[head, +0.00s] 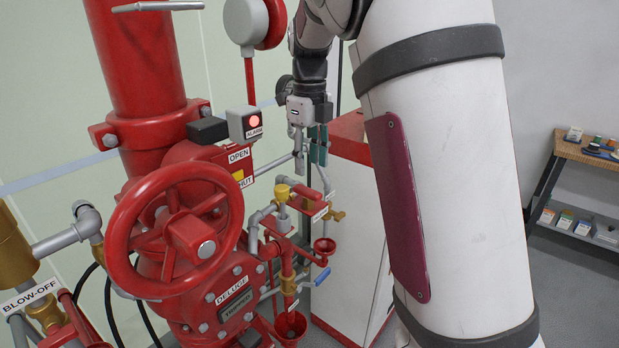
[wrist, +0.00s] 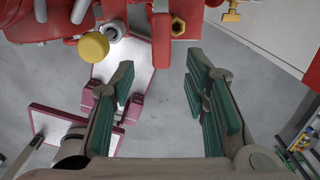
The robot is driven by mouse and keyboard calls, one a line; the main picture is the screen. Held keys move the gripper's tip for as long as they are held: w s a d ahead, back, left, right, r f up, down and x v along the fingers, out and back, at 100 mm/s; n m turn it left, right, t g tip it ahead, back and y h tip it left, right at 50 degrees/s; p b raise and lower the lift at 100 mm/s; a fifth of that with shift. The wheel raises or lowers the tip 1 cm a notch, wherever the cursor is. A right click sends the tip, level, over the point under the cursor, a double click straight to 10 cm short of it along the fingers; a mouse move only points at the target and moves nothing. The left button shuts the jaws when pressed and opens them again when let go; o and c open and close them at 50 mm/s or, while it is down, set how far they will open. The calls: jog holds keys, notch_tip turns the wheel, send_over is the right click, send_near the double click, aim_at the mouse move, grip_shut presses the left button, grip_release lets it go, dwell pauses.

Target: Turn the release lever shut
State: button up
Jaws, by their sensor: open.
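The red deluge valve (head: 195,255) carries a large red handwheel (head: 172,232) and a plate reading TRIPPED. To its right is small trim pipework with a brass-capped fitting (head: 283,192), a red bar (head: 305,194) and a blue-handled lever (head: 322,277). I cannot tell for sure which part is the release lever; no readable label names it. My gripper (head: 318,145) points down above and right of this pipework, apart from it. In the wrist view its teal-padded fingers (wrist: 165,95) are spread, with only floor between them. The yellow cap (wrist: 93,45) and red pipework lie beyond the fingertips.
A red-topped white cabinet (head: 345,230) stands behind the pipework. A wooden-topped shelf (head: 590,150) is at far right. Grey floor between is clear.

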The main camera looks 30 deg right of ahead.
notch_tip(320, 180, up, 5)
jog(key=shift+r, duration=0.1)
dwell(0.6)
jog(key=s+a+r+n+t+y, duration=0.1)
jog(key=s+a+n, duration=0.2)
jog(key=s+n, duration=0.4)
jog(key=s+a+r+n+t, duration=0.2)
jog(key=s+a+n, duration=0.1)
jog(key=s+n, duration=0.4)
jog(key=s+a+f+n+t, duration=0.1)
jog(key=s+a+f+n, duration=0.1)
jog(key=s+n, duration=0.3)
jog(key=s+a+f+n+t+h+b, duration=0.1)
jog(key=s+a+f+n, duration=0.2)
jog(key=n, duration=0.9)
jog(key=s, duration=0.3)
jog(key=shift+s+a+f+n+t, duration=0.15)
jog(key=shift+a+f+n+t, duration=0.15)
jog(key=shift+f+n, duration=0.1)
